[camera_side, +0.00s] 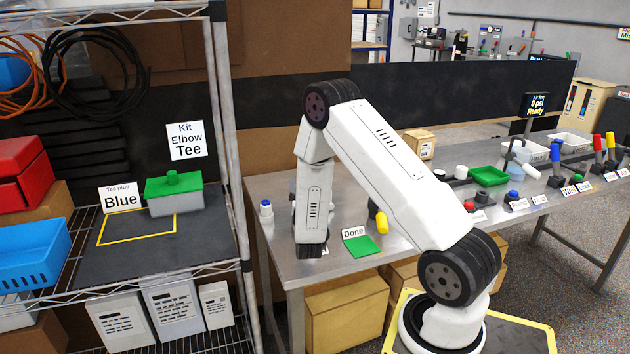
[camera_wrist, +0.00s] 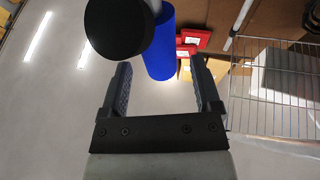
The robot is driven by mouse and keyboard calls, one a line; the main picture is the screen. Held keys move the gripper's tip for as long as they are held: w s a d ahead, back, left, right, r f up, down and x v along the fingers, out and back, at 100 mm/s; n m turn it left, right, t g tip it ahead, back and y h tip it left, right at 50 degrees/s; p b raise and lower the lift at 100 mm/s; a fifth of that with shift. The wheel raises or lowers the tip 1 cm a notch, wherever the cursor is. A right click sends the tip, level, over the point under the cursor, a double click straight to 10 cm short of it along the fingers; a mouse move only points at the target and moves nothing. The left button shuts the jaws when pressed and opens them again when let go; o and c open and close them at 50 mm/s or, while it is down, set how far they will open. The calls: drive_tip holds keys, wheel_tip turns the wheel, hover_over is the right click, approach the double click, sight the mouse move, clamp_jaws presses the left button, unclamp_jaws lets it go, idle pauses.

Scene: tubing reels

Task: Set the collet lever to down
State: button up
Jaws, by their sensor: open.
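Which lever is the collet lever cannot be told, as the small labels are unreadable. In the side view, a blue-handled lever (camera_side: 555,152), a yellow-handled lever (camera_side: 597,142) and a red-handled lever (camera_side: 611,141) stand at the right of the bench, handles raised. A yellow handle (camera_side: 382,222) leans downward, partly behind my arm. My gripper is hidden in the side view. In the wrist view, my gripper (camera_wrist: 163,95) is open, with nothing held. A blue cylinder (camera_wrist: 161,48) with a black round part (camera_wrist: 119,27) beside it shows beyond the fingertips; contact cannot be judged.
The steel bench (camera_side: 285,262) carries a green Done pad (camera_side: 362,246), a blue-capped bottle (camera_side: 266,211), buttons and a green tray (camera_side: 488,176). A wire shelf (camera_side: 236,150) at left holds a green-lidded box (camera_side: 174,197) and bins. The display (camera_side: 536,104) reads 0 psi, Ready.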

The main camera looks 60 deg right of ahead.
drive_tip(key=shift+v, duration=1.75)
